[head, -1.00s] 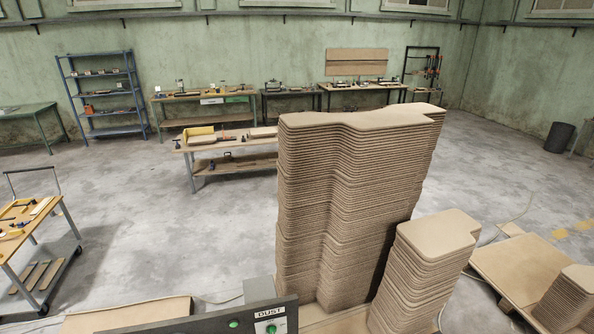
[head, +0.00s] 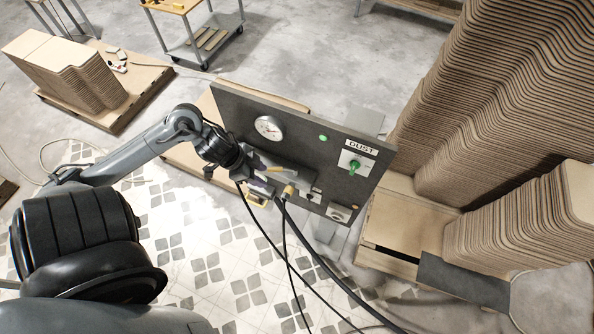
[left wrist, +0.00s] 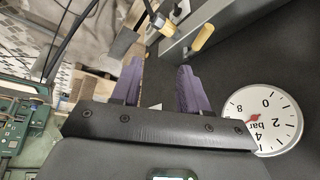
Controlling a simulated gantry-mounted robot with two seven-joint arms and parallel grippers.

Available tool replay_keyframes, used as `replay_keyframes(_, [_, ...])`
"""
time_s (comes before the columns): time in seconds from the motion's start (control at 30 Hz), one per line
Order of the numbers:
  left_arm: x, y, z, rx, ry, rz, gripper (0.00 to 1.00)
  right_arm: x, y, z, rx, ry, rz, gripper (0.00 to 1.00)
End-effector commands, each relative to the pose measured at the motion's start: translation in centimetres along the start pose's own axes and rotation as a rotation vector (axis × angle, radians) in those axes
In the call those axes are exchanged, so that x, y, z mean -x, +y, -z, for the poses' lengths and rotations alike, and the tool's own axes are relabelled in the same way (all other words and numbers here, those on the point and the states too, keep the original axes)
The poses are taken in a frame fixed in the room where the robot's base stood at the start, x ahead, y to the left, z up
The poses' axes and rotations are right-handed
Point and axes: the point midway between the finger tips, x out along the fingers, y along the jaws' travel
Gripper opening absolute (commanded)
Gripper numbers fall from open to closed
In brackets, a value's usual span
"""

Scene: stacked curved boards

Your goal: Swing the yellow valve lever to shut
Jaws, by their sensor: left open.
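The yellow valve lever (left wrist: 201,39) shows in the left wrist view as a short rounded yellow handle near the dark panel, upper right of my fingers. In the head view the yellow lever (head: 272,170) is small and partly hidden by my gripper. My left gripper (left wrist: 160,75) is open, its two purple fingers apart with nothing between them. In the head view my left gripper (head: 258,174) is in front of the panel, close to the lever. A gap to the lever shows in the wrist view. My right gripper is not in view.
The dark panel (head: 310,125) carries a round gauge (head: 268,127), a green switch under a DUST label and a yellow cable plug (head: 290,190). Black cables hang below it. Stacked curved boards (head: 500,100) stand right of the panel. A tiled floor (head: 205,250) lies in front.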

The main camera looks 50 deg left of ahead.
Motion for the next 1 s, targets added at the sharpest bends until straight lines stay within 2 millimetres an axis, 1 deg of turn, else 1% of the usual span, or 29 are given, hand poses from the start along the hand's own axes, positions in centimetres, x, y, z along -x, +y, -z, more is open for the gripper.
replay_keyframes(0.03, [-0.3,-2.1,-1.0,-0.037,-0.031,0.038,0.44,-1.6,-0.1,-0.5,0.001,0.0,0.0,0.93])
replay_keyframes(0.1, [0.2,-4.2,-0.9,-0.066,-0.046,0.084,0.44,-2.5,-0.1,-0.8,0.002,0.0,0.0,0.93])
replay_keyframes(0.2, [0.5,-5.7,-0.7,-0.099,-0.055,0.119,0.44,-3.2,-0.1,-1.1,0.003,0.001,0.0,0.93])
replay_keyframes(0.37, [-0.3,-5.8,-0.8,-0.107,-0.06,0.12,0.44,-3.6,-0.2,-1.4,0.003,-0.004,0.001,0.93])
replay_keyframes(0.47, [-1.3,-5.9,-0.8,-0.106,-0.058,0.119,0.44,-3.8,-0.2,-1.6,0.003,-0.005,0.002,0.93])
replay_keyframes(0.8, [-6.7,-6.6,-1.1,-0.104,-0.057,0.121,0.44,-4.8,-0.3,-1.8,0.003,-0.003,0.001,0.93])
replay_keyframes(1.0, [-9.1,-6.8,-1.2,-0.105,-0.058,0.121,0.44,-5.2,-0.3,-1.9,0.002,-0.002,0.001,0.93])
